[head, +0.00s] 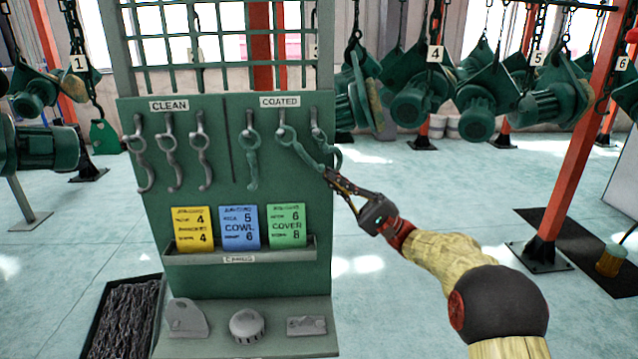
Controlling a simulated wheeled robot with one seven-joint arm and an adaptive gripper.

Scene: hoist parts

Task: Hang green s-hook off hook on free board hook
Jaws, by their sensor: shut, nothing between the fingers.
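A green board (215,200) stands in the middle, with a CLEAN side and a COATED side. Under COATED, a green s-hook (252,165) hangs straight down from the left board hook (249,120). Another green s-hook (303,153) slants down to the right from the middle board hook (283,116). A third green s-hook (335,153) shows at the right board hook (314,115), partly overlapped by the slanted one. My gripper (331,178) is shut and empty, just below the lower end of the slanted s-hook. I cannot tell whether they touch.
Grey s-hooks (170,152) hang under CLEAN. Below are a card tray (240,257) and a ledge (255,345) with grey parts. A red post (570,130) and hanging green hoist parts (480,100) stand at right. A chain bin (95,325) sits at left.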

